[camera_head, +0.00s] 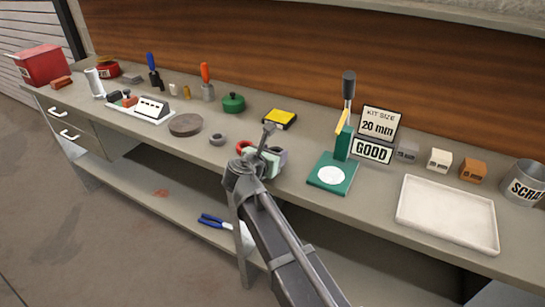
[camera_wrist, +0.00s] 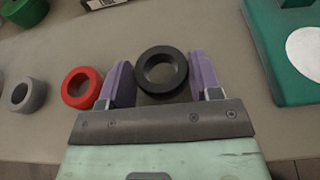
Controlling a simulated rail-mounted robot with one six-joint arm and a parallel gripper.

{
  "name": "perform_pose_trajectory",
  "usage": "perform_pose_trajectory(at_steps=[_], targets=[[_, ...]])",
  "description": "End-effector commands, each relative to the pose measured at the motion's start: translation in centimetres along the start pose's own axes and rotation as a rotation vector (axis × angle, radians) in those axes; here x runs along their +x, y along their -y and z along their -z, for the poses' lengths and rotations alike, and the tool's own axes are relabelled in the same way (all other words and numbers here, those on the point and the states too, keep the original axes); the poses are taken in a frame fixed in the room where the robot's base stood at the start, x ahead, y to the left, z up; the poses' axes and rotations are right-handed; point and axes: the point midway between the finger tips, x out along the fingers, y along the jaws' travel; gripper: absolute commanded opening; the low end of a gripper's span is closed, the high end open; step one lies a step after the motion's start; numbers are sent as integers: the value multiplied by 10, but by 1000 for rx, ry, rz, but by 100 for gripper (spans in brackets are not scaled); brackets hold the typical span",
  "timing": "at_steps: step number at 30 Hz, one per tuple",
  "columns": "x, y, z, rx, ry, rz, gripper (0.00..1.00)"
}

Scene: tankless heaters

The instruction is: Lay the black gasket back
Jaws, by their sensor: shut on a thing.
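The black gasket (camera_wrist: 161,90) is a thick black ring. In the wrist view it sits between the two purple fingers of my gripper (camera_wrist: 160,70), which are shut on it. In the head view my gripper (camera_head: 272,160) is over the bench, left of the green press, and I cannot make out the gasket there. A red ring (camera_wrist: 92,87) lies left of the left finger, and it also shows in the head view (camera_head: 240,146). A grey ring (camera_wrist: 19,97) lies further left on the bench.
The green press (camera_head: 331,175) with a white disc stands right of my gripper. A white tray (camera_head: 447,213) lies further right, near a scrap tin (camera_head: 524,183). A yellow box (camera_head: 280,118) and a green lidded pot (camera_head: 233,102) stand behind. A brown disc (camera_head: 185,124) lies left.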

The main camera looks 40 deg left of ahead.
Motion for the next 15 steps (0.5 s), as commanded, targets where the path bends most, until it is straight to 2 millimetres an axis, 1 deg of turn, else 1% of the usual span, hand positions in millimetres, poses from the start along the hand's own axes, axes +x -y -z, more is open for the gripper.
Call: perform_pose_trajectory(at_steps=[1,9,13,14,15], targets=[[1,0,3,0,0,0,31],[4,0,11,0,0,0,31],[3,0,11,1,-2,0,31],[3,0,12,1,-2,1,63],[3,1,12,1,-3,1,69]])
